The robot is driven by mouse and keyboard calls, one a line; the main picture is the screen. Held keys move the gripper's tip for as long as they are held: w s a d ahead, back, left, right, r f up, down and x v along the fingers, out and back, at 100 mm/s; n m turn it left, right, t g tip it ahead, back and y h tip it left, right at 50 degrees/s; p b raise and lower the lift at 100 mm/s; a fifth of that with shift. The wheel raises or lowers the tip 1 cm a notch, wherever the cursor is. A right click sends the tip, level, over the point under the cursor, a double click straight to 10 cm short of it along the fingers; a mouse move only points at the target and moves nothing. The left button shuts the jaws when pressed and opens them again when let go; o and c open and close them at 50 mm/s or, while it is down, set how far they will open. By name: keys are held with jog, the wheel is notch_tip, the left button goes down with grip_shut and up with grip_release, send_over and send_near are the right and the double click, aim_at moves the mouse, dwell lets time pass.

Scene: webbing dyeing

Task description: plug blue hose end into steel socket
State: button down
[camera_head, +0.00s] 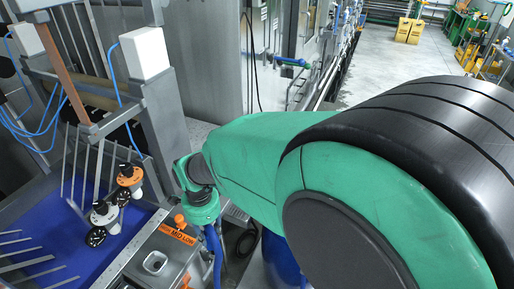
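A blue hose (214,246) shows just below the green end of my arm and runs down beside a steel box. I cannot make out its free end. On top of the steel box is a square steel fitting with a round dark opening (155,262), which looks like the socket. My arm reaches from the right toward the box, and its last visible joint is just above and right of the box. My gripper's fingers cannot be made out, so what they hold is hidden.
An orange label reading MID LOW (178,234) is on the box. Left of it, white valves with black wheels (104,213) stand over a blue surface (75,250). A frame with white boxes (145,52) rises behind. A blue drum (281,262) stands partly behind my arm.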

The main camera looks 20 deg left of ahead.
jog(key=w+d+f+m+b, duration=0.15)
jog(key=w+d, duration=0.45)
jog(key=w, duration=0.6)
jog(key=w+d+m+b, duration=0.25)
jog(key=w+d, duration=0.25)
jog(key=w, duration=0.7)
jog(key=w+d+m+b, duration=0.15)
jog(key=w+d, duration=0.45)
jog(key=w, duration=0.6)
jog(key=w+d+f+m+b, duration=0.1)
jog(key=w+d+f, duration=0.2)
jog(key=d, duration=0.5)
jog(key=w+d+f+m+b, duration=0.1)
jog(key=w+d+f+b, duration=0.15)
jog(key=d, duration=0.55)
jog(key=w+d+f+m+b, duration=0.1)
jog(key=w+d+f+m, duration=0.2)
jog(key=d, duration=0.6)
jog(key=s+d+f+n+b, duration=0.1)
jog(key=s+d+f, duration=0.7)
jog(key=s+f, duration=0.3)
jog(key=shift+s+d+f+b, duration=0.15)
jog(key=shift+s+d+b, duration=0.2)
jog(key=shift+s, duration=0.7)
jog(key=shift+f+n, duration=0.2)
jog(key=shift+n, duration=0.05)
jog(key=shift+f+b, duration=1.85)
jog(key=shift+f, duration=1.45)
